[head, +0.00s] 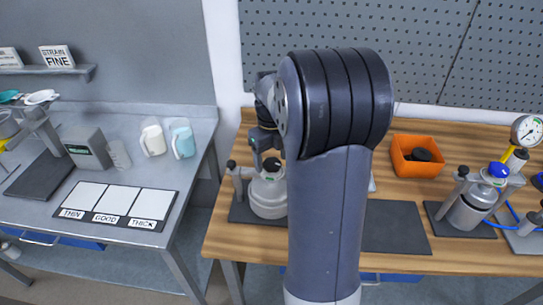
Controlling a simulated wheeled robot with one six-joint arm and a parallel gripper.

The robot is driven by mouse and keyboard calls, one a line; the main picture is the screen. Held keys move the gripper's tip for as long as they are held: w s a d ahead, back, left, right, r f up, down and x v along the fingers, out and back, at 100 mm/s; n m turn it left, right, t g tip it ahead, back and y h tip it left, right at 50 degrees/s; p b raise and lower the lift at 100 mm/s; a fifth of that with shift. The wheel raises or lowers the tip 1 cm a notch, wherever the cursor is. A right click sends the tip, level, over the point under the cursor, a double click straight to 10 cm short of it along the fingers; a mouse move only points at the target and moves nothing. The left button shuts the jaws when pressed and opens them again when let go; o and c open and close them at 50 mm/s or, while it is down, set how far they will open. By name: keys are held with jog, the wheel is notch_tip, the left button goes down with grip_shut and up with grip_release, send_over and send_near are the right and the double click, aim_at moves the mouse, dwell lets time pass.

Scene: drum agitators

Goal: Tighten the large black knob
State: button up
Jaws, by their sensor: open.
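A light grey drum (267,200) with a lid stands on a dark mat on the wooden bench, left of my upright arm link. A black knob (272,164) shows above its lid, and a smaller black knob (232,165) tops a post at its left. My gripper (265,153) points down just above the drum, close to the black knob on the lid. It is open; its fingers are small, and I cannot tell if they are around the knob or touch it. My arm hides the drum's right side.
A second drum (467,213) with a blue knob (497,170), hoses and a gauge (527,130) stands at the right. An orange bin (416,156) sits at the back. A bare dark mat (395,228) lies right of my arm. A steel table (190,130) with mugs stands left, across a gap.

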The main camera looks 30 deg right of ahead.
aim_at(272, 162)
jog(key=shift+r, duration=0.1)
notch_tip(272, 162, up, 11)
jog(key=b, duration=0.1)
jog(key=shift+f, duration=0.2)
